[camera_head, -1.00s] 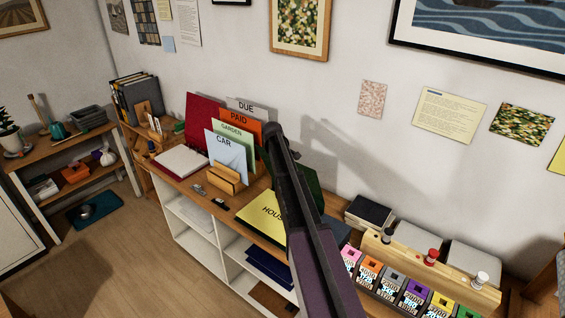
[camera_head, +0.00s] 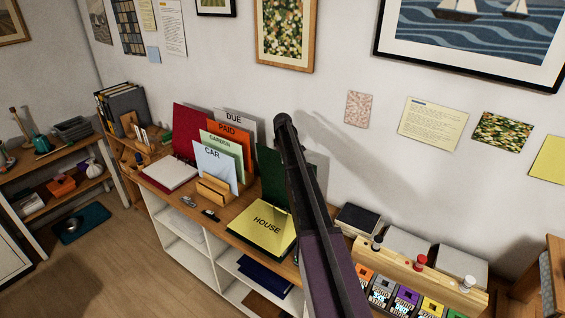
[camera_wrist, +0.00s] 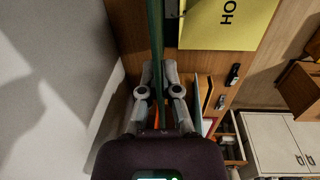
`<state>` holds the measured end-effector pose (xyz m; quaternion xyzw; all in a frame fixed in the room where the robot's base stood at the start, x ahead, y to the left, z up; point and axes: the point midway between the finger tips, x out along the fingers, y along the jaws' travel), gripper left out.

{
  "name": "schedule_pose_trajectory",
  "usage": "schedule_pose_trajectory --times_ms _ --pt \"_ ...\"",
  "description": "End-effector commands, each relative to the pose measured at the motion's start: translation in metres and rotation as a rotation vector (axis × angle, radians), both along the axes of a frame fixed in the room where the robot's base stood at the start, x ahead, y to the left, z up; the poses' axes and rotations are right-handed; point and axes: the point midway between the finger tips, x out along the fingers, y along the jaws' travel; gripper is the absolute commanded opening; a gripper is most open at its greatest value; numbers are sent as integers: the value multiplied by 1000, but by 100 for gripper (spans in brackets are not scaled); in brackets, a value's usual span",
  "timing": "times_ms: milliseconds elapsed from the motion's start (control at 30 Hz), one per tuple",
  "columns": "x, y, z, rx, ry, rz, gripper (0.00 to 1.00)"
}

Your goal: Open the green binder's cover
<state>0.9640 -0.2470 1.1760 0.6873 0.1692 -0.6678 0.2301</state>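The green binder lies open on the desktop. Its dark green cover (camera_head: 268,168) stands about upright at the back, partly hidden by my arm in the head view. A yellow sheet marked HOUSE (camera_head: 262,226) lies flat in front of it. In the wrist view the cover (camera_wrist: 155,30) shows nearly edge-on as a green strip running down between my fingers. My gripper (camera_wrist: 159,72) has one finger on each side of the cover and looks shut on it. The fingertips are hidden in the head view.
Upright folders, among them a blue CAR one (camera_head: 213,170), stand left of the binder in a wooden holder (camera_head: 216,190). A stapler-like item (camera_head: 210,215) lies near the front edge. A dark box (camera_head: 357,219) and a wooden stamp rack (camera_head: 425,270) stand to the right.

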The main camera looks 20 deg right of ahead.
Motion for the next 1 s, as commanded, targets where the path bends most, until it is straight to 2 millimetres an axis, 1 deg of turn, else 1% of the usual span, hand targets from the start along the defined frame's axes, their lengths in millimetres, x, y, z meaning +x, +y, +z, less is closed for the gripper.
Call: schedule_pose_trajectory --times_ms 33,167,300,500,700,1000 --pt "5 -7 1 12 12 -2 0" --pt "15 -17 1 40 30 3 0" --pt "28 -36 -1 42 32 5 0" --pt "41 -54 -5 40 32 7 0" --pt "45 -61 -6 39 31 9 0" --pt "46 -61 -6 39 31 10 0"
